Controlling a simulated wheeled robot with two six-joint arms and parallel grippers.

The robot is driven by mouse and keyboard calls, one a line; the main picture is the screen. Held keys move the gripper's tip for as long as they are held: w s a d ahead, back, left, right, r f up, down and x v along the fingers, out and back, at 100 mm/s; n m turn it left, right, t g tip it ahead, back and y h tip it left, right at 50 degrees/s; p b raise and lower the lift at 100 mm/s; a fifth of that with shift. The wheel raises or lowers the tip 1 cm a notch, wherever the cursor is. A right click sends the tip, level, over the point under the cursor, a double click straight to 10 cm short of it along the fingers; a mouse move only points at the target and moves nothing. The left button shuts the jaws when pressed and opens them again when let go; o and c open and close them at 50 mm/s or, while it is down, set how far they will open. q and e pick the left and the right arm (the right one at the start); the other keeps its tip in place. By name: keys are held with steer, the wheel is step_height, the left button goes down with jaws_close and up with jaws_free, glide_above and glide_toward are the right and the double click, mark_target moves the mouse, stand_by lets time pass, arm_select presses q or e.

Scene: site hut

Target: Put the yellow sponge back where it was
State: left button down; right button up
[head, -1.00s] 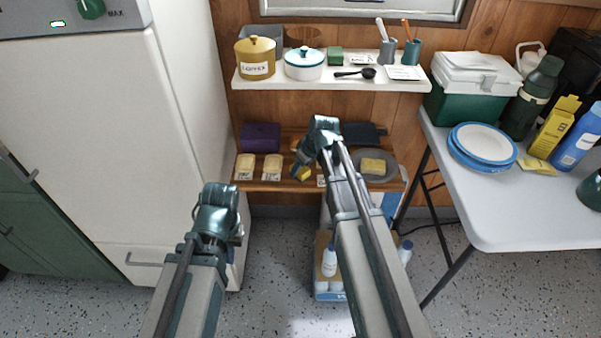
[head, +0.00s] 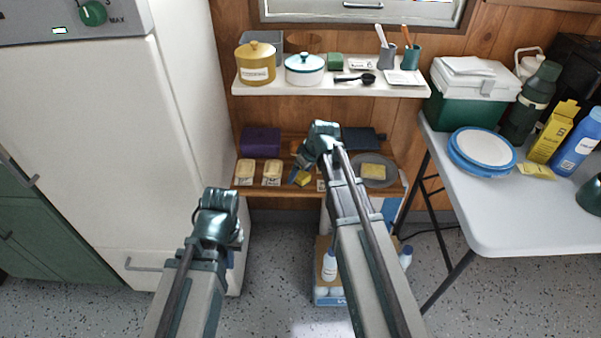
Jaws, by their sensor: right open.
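A yellow block (head: 304,179), seemingly a sponge, is at the front of the lower wooden shelf, partly covered by my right gripper. My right gripper (head: 299,175) is open, with its fingers at this block. I cannot tell whether they touch it. Pale yellow blocks sit to its left on the shelf, one at the far left (head: 246,171) and one nearer (head: 272,171), with small labels in front. Another yellow piece (head: 373,171) lies on a grey plate (head: 390,180) at the right. My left gripper (head: 217,225) is low by the white cabinet; its fingertips are hidden.
A purple box (head: 261,140) and a dark flat item (head: 362,138) are behind on the lower shelf. The white upper shelf (head: 300,87) holds pots and cups above. A grey table (head: 500,215) stands right; a bottle crate (head: 328,293) is on the floor.

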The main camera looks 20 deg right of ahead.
steer(key=p+v, duration=1.1)
steer(key=v, duration=0.1)
steer(key=s+a+m+g+h, duration=0.1)
steer(key=s+a+g, duration=0.1)
steer(key=s+a, duration=0.5)
steer(key=s+a+f+m+g+h, duration=0.1)
steer(key=s+a+g+h, duration=0.1)
steer(key=s+a, duration=0.6)
steer(key=s, duration=0.5)
steer(key=shift+a+f+h, duration=0.3)
steer(key=shift+r, duration=0.1)
step_height(320, 180, up, 12)
steer(key=p, duration=1.2)
steer(key=shift+r, duration=0.2)
